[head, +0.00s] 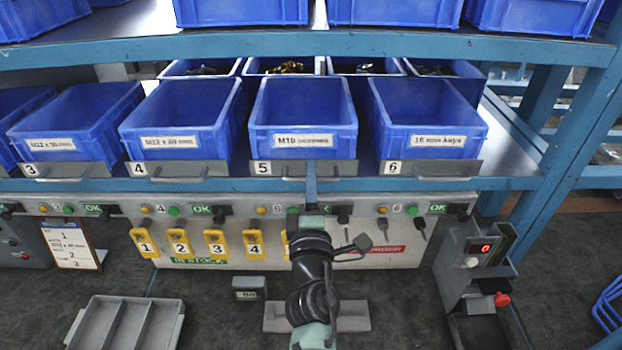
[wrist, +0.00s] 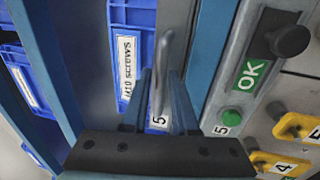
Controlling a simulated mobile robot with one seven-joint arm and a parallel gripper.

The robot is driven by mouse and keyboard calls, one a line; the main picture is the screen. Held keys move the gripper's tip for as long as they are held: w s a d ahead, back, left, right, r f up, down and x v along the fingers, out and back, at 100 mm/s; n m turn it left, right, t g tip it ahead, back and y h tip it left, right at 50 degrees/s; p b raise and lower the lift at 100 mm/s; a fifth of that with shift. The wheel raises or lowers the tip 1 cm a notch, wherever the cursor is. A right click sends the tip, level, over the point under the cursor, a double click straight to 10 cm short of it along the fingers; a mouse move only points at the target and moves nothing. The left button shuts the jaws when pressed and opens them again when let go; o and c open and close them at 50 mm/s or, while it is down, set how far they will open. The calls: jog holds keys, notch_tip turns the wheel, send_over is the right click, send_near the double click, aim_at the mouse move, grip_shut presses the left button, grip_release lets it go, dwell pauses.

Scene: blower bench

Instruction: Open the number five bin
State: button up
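The number five bin (head: 303,120) is a blue open-topped bin labelled M10 screws, on the middle shelf between bins 4 and 6. It sits in line with its neighbours. Below its front is a grey plate marked 5 (head: 263,168) with a metal bar handle, which shows in the wrist view (wrist: 162,70). My gripper (head: 310,178) is at this handle, in front of the plate. In the wrist view the two fingers (wrist: 160,95) stand apart, one on each side of the handle, with the 5 label seen between them. I cannot tell whether they touch it.
Bins 4 (head: 180,115) and 6 (head: 428,115) stand close on either side. A blue shelf beam (head: 300,43) runs above. Below are OK buttons (head: 202,210) and yellow numbered tags (head: 214,243). A grey divided tray (head: 125,322) lies lower left.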

grip_shut()
dwell(1.3)
